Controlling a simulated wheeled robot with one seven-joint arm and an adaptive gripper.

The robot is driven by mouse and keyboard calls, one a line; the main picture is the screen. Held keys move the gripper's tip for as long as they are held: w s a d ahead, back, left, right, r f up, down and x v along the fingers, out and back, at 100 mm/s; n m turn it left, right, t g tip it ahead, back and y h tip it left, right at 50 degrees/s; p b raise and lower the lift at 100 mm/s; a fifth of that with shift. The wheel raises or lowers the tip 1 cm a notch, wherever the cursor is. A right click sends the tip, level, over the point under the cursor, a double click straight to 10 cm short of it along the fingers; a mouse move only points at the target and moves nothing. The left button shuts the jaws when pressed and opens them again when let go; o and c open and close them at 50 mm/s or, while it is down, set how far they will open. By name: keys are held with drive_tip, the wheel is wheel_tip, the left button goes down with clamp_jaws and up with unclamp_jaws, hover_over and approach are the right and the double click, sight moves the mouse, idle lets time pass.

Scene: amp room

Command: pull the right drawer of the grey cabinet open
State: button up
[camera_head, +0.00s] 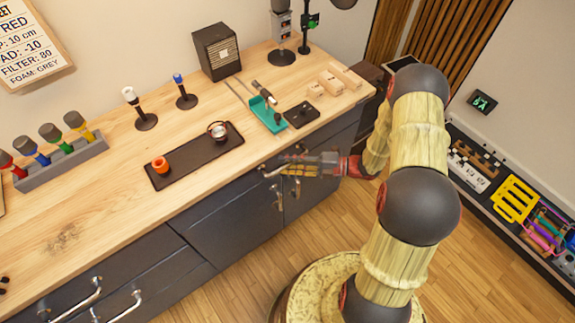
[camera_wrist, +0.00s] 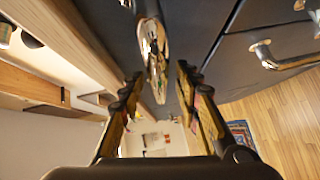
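The grey cabinet (camera_head: 225,222) runs under the wooden worktop. Its right drawer (camera_head: 338,127) is the strip just below the worktop, partly hidden by my arm. No gap at the drawer's top edge is visible from here. The drawer's metal handle (camera_head: 268,173) also shows large in the wrist view (camera_wrist: 153,45). My gripper (camera_head: 288,165) is at the front of this drawer. In the wrist view my gripper (camera_wrist: 156,85) is open, its fingers on either side of the handle's near end. I cannot tell whether they touch it.
Door handles (camera_head: 278,197) sit just below the drawer; one shows in the wrist view (camera_wrist: 264,56). A black tray (camera_head: 195,158) and a teal holder (camera_head: 267,115) lie on the worktop. Wooden floor (camera_head: 240,285) in front is clear. A rack of gear (camera_head: 515,198) stands at right.

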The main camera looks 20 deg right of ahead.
drive_tip(key=shift+a, duration=0.1)
drive_tip(key=shift+c, duration=1)
clamp_jaws()
